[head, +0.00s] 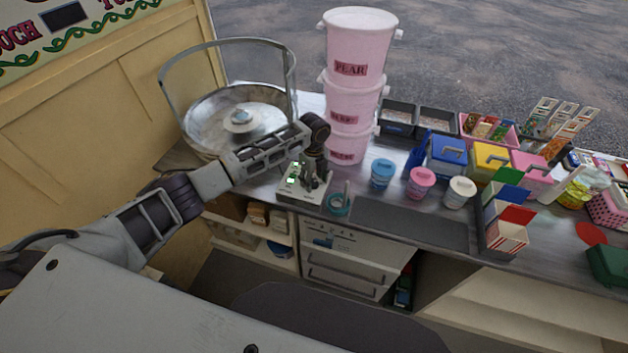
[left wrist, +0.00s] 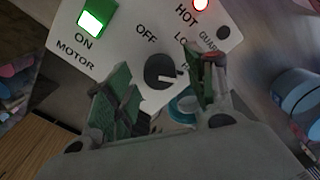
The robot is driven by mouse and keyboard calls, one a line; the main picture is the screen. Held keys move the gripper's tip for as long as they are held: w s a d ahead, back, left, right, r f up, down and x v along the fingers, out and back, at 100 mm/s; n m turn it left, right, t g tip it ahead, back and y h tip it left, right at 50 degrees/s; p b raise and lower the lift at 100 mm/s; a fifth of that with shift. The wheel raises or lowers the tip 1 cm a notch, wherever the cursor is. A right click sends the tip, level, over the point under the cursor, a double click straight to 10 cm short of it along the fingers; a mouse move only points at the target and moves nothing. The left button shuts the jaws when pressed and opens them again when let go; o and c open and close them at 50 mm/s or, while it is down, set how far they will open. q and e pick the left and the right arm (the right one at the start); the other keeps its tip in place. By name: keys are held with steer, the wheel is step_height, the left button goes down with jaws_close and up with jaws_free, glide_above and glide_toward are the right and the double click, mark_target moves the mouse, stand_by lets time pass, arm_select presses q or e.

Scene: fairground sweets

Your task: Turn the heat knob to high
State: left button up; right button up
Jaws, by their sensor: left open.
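The heat knob (left wrist: 158,68) is a dark round knob on a pale control panel (left wrist: 130,35), between the OFF and partly covered LO lettering. My left gripper (head: 312,183) is open over the panel (head: 287,195) in the head view and hides the knob there. In the left wrist view its green-padded fingers (left wrist: 163,82) stand on either side below the knob; contact cannot be told. A green switch (left wrist: 97,17) marked MOTOR ON is lit. A red light (left wrist: 201,4) glows by HOT. My right gripper is not in view.
A dark mat (head: 410,220) lies bare in front.

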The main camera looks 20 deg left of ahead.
mark_target(314, 181)
arm_select(q)
step_height(314, 181, up, 11)
steer(key=shift+r, duration=0.2)
stand_by(0.5)
stand_by(0.4)
